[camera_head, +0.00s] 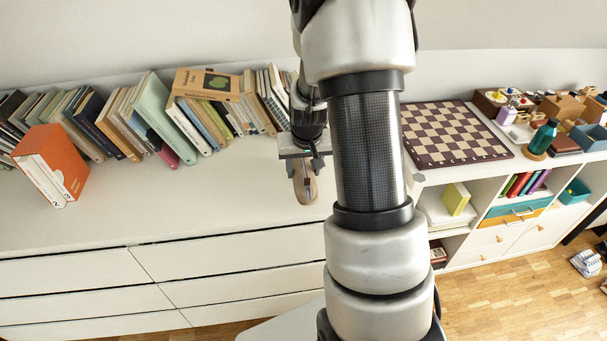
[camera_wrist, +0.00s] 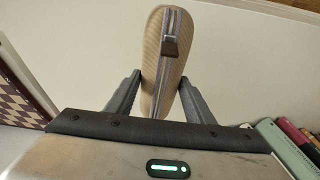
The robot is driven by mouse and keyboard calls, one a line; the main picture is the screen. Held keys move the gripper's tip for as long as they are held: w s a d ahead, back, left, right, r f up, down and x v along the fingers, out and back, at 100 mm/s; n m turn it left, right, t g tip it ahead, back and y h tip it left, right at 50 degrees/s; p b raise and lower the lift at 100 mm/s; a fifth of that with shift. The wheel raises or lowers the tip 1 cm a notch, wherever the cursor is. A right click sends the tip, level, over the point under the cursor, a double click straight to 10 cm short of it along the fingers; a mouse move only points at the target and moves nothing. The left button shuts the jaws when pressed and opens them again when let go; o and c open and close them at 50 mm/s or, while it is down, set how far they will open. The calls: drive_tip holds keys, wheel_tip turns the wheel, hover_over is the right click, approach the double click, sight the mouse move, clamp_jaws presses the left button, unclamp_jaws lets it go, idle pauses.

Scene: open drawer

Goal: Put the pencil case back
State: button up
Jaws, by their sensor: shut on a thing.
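The pencil case (camera_head: 305,187) is a small, long, tan pouch with rounded ends. My gripper (camera_head: 304,165) points down over the white dresser top and is shut on it. In the wrist view the pencil case (camera_wrist: 156,80) stands out between the two dark fingers (camera_wrist: 162,97), with a grey zip line and a dark brown tab along its upper face. The pencil case hangs near the front part of the dresser top. I cannot tell whether it touches the surface. My arm hides the dresser top to its right.
Closed white drawers (camera_head: 210,255) are below. At right a chessboard (camera_head: 455,133) and a blue-green bottle (camera_head: 543,137) sit on a shelf unit. The dresser's front left is clear.

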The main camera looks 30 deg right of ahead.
sight(300, 169)
drive_tip(key=r, duration=0.5)
drive_tip(key=a+r+p, duration=0.1)
drive_tip(key=r, duration=0.2)
drive_tip(key=s+a+r+n+y+p, duration=0.1)
drive_tip(key=s+a+r+n+p, duration=0.2)
drive_tip(key=a+r+p, duration=0.6)
drive_tip(key=s+a+p, duration=0.2)
drive_tip(key=a+p, duration=0.2)
drive_tip(key=shift+s+a+n, duration=0.2)
drive_tip(key=shift+s+n, duration=0.1)
drive_tip(key=shift+s, duration=0.1)
